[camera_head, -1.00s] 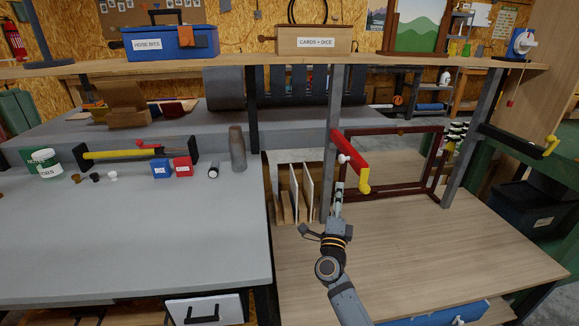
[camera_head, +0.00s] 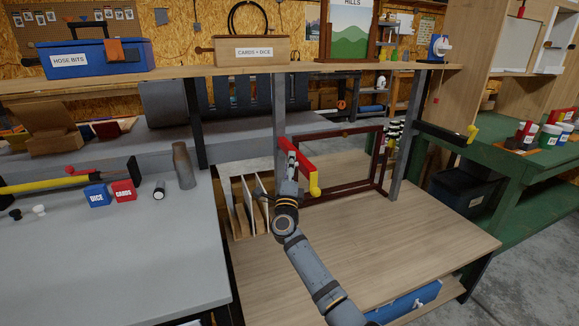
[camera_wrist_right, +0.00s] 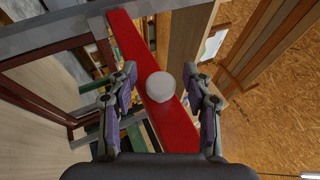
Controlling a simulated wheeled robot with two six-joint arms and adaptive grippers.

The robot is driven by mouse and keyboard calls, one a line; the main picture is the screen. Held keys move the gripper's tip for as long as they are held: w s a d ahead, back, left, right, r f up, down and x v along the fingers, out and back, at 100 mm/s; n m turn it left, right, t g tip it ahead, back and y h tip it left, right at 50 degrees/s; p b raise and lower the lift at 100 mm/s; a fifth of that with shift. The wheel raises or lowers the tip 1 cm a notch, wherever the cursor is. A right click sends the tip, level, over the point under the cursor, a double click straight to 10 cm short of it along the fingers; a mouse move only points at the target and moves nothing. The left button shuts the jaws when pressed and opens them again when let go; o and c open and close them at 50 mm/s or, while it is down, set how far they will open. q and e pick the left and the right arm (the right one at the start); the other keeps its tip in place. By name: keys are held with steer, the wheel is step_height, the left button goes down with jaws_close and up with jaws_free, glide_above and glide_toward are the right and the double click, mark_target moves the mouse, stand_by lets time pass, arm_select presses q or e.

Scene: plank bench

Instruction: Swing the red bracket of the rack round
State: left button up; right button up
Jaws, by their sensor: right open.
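The red bracket (camera_head: 297,158) juts out from a grey upright post (camera_head: 280,105) of the rack and ends in a yellow tip (camera_head: 315,184). In the right wrist view the red bracket (camera_wrist_right: 178,128) runs slantwise, with a round white knob (camera_wrist_right: 161,88) standing on it. My right gripper (camera_head: 291,160) is at the bracket's near side. In the wrist view its open fingers (camera_wrist_right: 160,76) are on either side of the knob, with gaps showing between. In the head view the gripper hides the knob. My left gripper is not in view.
A dark bracket (camera_head: 440,133) with a yellow end juts from the right post. A dark red frame (camera_head: 345,190) stands behind the red bracket. A wooden divider rack (camera_head: 241,222) is left of my arm. The wooden bench top (camera_head: 400,235) is clear at the right.

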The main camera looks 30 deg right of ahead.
jaws_close()
stand_by(0.3)
stand_by(0.3)
